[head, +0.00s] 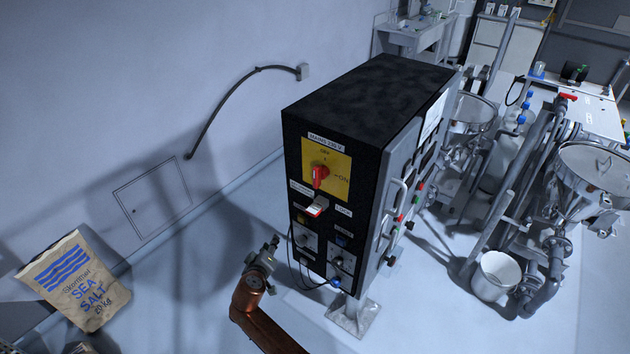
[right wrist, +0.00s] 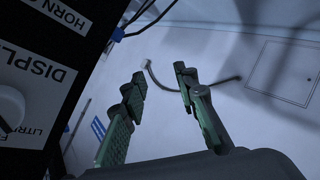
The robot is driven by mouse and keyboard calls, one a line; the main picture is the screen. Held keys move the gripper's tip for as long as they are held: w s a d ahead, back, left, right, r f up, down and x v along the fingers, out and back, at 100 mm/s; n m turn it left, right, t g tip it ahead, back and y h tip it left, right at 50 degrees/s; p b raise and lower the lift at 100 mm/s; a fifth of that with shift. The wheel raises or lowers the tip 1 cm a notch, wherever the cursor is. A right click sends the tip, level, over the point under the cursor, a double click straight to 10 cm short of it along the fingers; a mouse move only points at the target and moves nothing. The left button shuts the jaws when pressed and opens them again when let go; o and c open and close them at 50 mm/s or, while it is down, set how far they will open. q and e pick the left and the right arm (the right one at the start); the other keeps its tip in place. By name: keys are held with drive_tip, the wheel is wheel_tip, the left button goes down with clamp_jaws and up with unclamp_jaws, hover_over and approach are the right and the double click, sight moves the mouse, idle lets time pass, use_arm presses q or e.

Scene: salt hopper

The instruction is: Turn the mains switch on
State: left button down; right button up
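The mains switch is a red rotary knob (head: 319,176) on a yellow plate (head: 341,187) high on the front of a black cabinet (head: 365,105). OFF is marked above the knob and ON to its right. The knob's grip looks roughly upright, toward OFF. My right gripper (head: 271,246) is in front of the cabinet, left of and below the switch, and apart from it. In the right wrist view the right gripper (right wrist: 160,78) has its two fingers spread with nothing between them; the switch is not in that view. My left gripper is not in view.
Below the knob are a red-and-white rocker (head: 316,208) and smaller controls. In the right wrist view a panel with a DISPLAY label (right wrist: 38,80) is close at the left. A salt bag (head: 78,280) lies at left. Steel hoppers (head: 595,170) and a white bucket (head: 496,277) stand at right.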

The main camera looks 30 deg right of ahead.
sight(314, 178)
wheel_tip(314, 178, up, 21)
drive_tip(key=s+m+h, duration=0.2)
drive_tip(key=m+h, duration=0.2)
drive_tip(key=m, duration=0.1)
drive_tip(key=s+d+r+m+g+h+b, duration=0.2)
drive_tip(key=s+r+m+g+h, duration=0.25)
drive_tip(key=s+r+m, duration=1)
drive_tip(key=d+r+n, duration=0.1)
drive_tip(key=d, duration=0.1)
drive_tip(key=d+r+n+p, duration=0.1)
drive_tip(key=d+r, duration=0.1)
drive_tip(key=d+r+n+p, duration=0.1)
drive_tip(key=d+n, duration=0.1)
drive_tip(key=d, duration=0.1)
drive_tip(key=shift+w+r+t, duration=0.1)
drive_tip(key=shift+r+t, duration=0.05)
drive_tip(key=shift+t, duration=0.2)
drive_tip(key=shift+a, duration=0.1)
drive_tip(key=shift+c, duration=0.7)
clamp_jaws()
